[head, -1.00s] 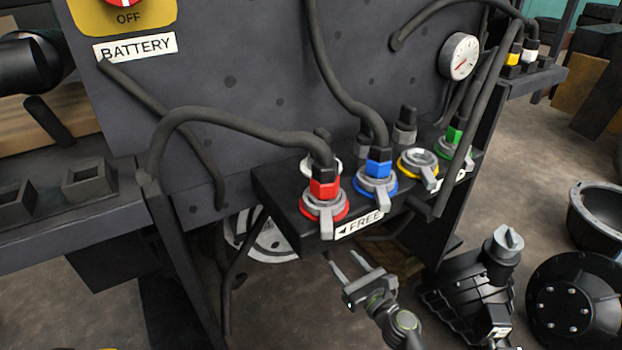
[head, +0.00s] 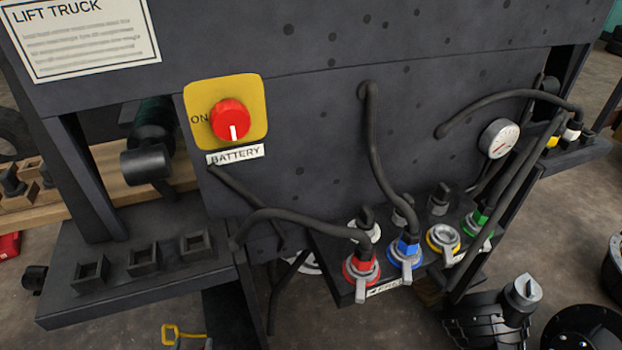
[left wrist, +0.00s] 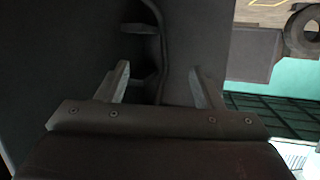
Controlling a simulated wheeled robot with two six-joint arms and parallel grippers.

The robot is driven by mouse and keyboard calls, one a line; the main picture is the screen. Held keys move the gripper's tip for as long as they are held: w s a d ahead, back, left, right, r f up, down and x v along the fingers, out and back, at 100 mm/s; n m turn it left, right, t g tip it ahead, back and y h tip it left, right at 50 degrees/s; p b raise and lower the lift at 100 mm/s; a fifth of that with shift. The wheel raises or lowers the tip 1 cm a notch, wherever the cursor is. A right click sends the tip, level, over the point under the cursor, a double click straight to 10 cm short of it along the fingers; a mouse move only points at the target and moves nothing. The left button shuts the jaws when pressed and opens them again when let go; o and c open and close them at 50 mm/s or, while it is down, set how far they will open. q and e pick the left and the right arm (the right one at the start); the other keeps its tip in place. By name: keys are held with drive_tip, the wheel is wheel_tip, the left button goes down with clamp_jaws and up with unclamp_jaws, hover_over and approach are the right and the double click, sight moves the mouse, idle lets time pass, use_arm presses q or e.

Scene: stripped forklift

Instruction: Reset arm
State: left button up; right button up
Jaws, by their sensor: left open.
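My left gripper (left wrist: 158,70) shows in the left wrist view with its two grey fingers spread apart. Nothing is held between them. Beyond the fingers are a dark surface and a thin dark hose (left wrist: 160,40); I cannot tell how near they are. In the head view I cannot make out either gripper clearly. My right gripper shows in neither view now.
The forklift's dark panel (head: 300,150) carries a red battery knob (head: 230,119), its white mark pointing down. Red (head: 361,267), blue (head: 405,250), yellow (head: 443,239) and green (head: 480,219) collared fittings sit below. A black housing (head: 490,318) stands at lower right.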

use_arm(q)
drive_tip(key=s+f+g+p, duration=0.3)
drive_tip(key=s+f+g, duration=0.1)
drive_tip(key=s, duration=0.6)
drive_tip(key=s+a+f+g+p, duration=0.1)
drive_tip(key=s+f+g+p, duration=0.3)
drive_tip(key=s, duration=0.7)
drive_tip(key=s+a+f+g+p, duration=0.1)
drive_tip(key=s+f+g+p, duration=0.2)
drive_tip(key=s, duration=0.8)
drive_tip(key=shift+f+g+p, duration=0.4)
drive_tip(key=shift+f+g, duration=0.35)
drive_tip(key=shift+g, duration=0.45)
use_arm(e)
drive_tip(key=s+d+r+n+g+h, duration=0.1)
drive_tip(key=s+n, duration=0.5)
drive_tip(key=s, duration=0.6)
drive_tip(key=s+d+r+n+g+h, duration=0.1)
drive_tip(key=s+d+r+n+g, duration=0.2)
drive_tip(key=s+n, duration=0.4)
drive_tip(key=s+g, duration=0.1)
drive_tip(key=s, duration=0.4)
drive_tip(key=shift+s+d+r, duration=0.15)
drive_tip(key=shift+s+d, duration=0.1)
